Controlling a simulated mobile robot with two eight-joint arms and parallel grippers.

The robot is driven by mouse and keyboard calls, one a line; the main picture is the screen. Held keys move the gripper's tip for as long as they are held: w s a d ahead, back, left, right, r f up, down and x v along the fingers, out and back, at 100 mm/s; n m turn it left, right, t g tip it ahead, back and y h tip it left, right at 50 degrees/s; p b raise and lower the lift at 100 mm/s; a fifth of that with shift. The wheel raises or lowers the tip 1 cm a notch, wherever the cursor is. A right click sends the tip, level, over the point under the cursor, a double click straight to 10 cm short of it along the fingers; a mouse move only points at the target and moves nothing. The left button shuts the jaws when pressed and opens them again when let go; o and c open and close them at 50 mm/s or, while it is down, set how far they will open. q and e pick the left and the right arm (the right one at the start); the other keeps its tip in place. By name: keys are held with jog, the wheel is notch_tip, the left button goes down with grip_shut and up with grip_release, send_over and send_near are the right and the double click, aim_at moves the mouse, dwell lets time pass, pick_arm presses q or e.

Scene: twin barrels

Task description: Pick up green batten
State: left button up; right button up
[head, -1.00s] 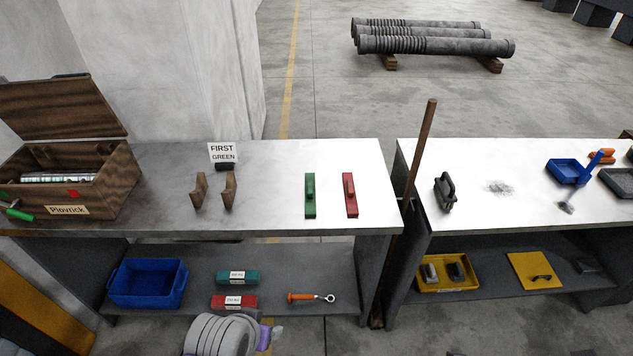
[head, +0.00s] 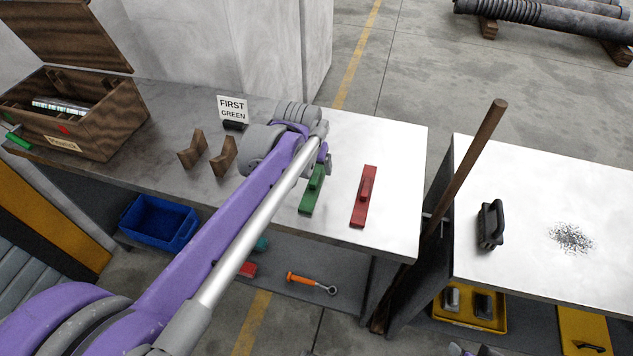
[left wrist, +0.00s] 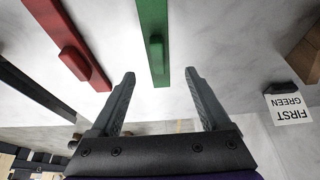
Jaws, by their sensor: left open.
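The green batten (head: 312,195) lies on the left table with its raised grip on top; my left arm hides its far end in the head view. In the left wrist view the green batten (left wrist: 153,25) runs down from the top edge, and its near end lies between the lines of my open, empty fingers. My left gripper (left wrist: 158,75) is open, its fingertips on either side of the batten in the picture; the height gap cannot be told.
A sign reading "FIRST GREEN" (head: 232,109) and two wooden brackets (head: 223,156) stand left of my wrist. A wooden box (head: 90,130) with its lid open is at the far left. A long pole (head: 470,160) leans between the tables.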

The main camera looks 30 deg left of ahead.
aim_at(315, 176)
pick_arm(q)
jog(key=shift+f, duration=0.65)
jog(key=x, duration=0.4)
jog(key=shift+d+f+b, duration=0.1)
jog(key=shift+f+b, duration=0.15)
jog(key=shift+b, duration=0.05)
jog(key=shift+c, duration=0.2)
grip_shut()
